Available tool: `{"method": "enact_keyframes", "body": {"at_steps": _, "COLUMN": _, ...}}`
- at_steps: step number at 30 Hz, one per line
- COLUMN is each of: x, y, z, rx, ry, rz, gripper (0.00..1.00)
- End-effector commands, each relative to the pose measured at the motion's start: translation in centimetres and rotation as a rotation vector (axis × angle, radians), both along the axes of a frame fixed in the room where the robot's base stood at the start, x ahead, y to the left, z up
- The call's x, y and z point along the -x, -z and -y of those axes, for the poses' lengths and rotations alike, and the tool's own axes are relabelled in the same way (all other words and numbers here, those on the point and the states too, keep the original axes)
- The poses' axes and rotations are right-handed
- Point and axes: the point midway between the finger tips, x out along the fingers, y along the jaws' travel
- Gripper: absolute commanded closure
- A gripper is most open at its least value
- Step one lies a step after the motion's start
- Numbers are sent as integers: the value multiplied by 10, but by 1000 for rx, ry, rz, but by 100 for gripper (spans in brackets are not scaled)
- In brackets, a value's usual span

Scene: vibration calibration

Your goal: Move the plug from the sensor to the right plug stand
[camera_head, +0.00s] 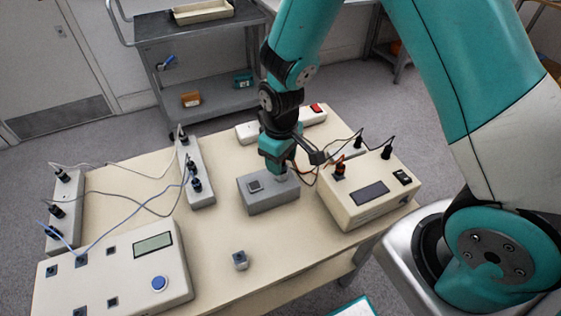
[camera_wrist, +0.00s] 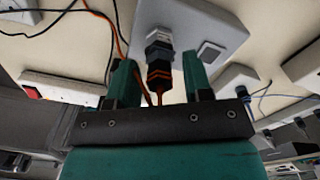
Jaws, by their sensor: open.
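A black plug (camera_wrist: 158,70) with orange bands and an orange-red cable sits in a grey block, between my fingers in the wrist view. My gripper (camera_wrist: 158,59) is open, with a finger on each side of the plug and visible gaps. In the head view my gripper (camera_head: 281,170) points down over the right end of the grey block (camera_head: 270,202), which hides most of that plug. The block also shows in the wrist view (camera_wrist: 205,25). A square fitting (camera_head: 255,187) is on its left half. I cannot tell which item is the sensor.
A cream box (camera_head: 365,205) with plugs on top stands right of the block. A small grey cube (camera_head: 240,259) lies in front. A cream console (camera_head: 110,275) and power strips (camera_head: 195,170) stand left, with loose cables. A white strip (camera_head: 313,115) is behind my gripper.

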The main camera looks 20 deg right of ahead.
Motion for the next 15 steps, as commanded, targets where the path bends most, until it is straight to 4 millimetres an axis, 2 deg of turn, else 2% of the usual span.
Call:
{"method": "enact_keyframes", "body": {"at_steps": 2, "x": 0, "y": 0, "z": 0, "rx": 0, "ry": 0, "rz": 0, "gripper": 56}}
{"method": "enact_keyframes", "body": {"at_steps": 6, "x": 0, "y": 0, "z": 0, "rx": 0, "ry": 0, "rz": 0, "gripper": 88}}
{"method": "enact_keyframes", "body": {"at_steps": 8, "x": 0, "y": 0, "z": 0, "rx": 0, "ry": 0, "rz": 0, "gripper": 100}}
{"method": "enact_keyframes", "body": {"at_steps": 15, "x": 0, "y": -1, "z": 0, "rx": 0, "ry": -86, "rz": 0, "gripper": 100}}
